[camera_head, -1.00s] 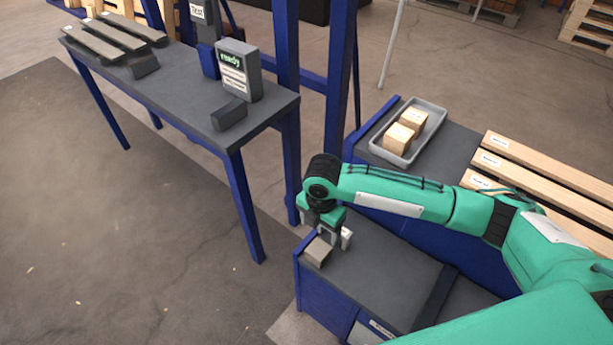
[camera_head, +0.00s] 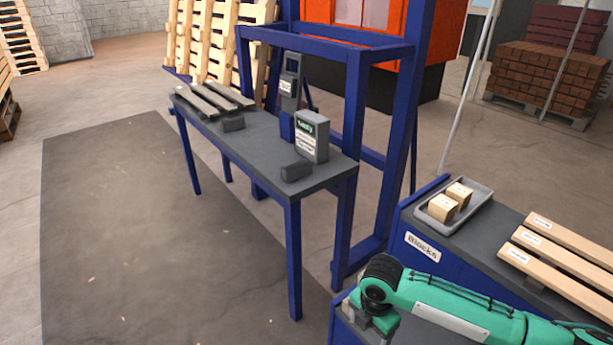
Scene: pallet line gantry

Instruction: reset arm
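My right arm comes in from the lower right, and my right gripper (camera_head: 372,325) is at the bottom edge, over the front cabinet (camera_head: 343,328). Its fingertips are mostly cut off or hidden, so I cannot tell whether it is open or holds anything. My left gripper is not in view.
A grey tray (camera_head: 479,204) with two wooden blocks (camera_head: 450,203) stands on the cabinet labelled Blocks (camera_head: 422,247). Wooden planks (camera_head: 545,255) lie to its right. The grey table (camera_head: 255,150) on blue legs carries dark slats (camera_head: 214,99) and a "ready" display box (camera_head: 312,137). Floor at left is clear.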

